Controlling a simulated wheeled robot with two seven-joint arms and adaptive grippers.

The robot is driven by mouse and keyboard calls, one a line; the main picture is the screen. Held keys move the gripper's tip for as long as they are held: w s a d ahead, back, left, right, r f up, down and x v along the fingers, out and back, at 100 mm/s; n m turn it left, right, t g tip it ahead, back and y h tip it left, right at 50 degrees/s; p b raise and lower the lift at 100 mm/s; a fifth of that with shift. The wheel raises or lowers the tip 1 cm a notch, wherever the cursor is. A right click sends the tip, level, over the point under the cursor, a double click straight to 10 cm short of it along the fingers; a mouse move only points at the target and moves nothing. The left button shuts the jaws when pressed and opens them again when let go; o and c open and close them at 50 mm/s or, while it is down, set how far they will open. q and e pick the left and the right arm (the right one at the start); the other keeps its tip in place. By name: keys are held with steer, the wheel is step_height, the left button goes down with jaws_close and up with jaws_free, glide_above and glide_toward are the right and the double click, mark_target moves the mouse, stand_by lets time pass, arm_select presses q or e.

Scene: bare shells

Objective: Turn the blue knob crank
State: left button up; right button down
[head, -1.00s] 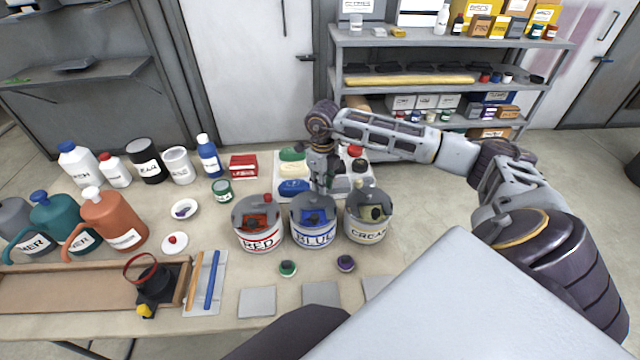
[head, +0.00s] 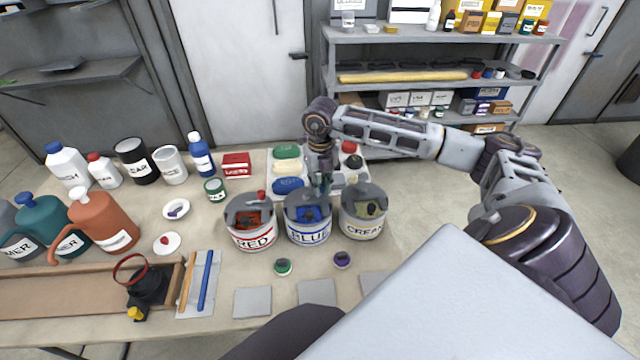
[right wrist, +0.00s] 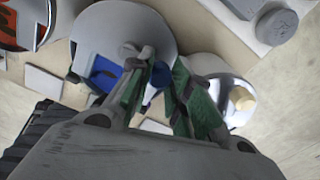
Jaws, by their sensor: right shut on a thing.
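The blue can (head: 308,232), a pale pot labelled BLUE with a grey lid and blue paint in its opening, stands upright on the table between the red and cream cans. My right gripper (head: 323,184) reaches down over the back right of its lid. In the right wrist view the lid (right wrist: 100,35) and blue paint lie beyond the green fingers (right wrist: 165,75). The gripper is shut on the blue knob crank, which the fingers mostly hide. My left gripper is not in view.
The red can (head: 251,232) and cream can (head: 363,225) stand close on either side. Behind is a tray with coloured pads (head: 286,166). Two small round pots, green (head: 283,267) and purple (head: 342,260), lie in front. Jugs and bottles crowd the left.

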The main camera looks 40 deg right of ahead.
mark_target(321, 185)
steer(key=c, duration=1.6)
jaws_free()
steer(key=o, duration=0.3)
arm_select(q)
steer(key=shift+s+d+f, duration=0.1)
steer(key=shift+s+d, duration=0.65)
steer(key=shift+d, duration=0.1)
arm_select(e)
steer(key=shift+r, duration=0.5)
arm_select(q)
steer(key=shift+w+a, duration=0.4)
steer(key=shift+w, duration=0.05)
arm_select(e)
step_height(321, 185, up, 11)
steer(key=shift+r, duration=0.1)
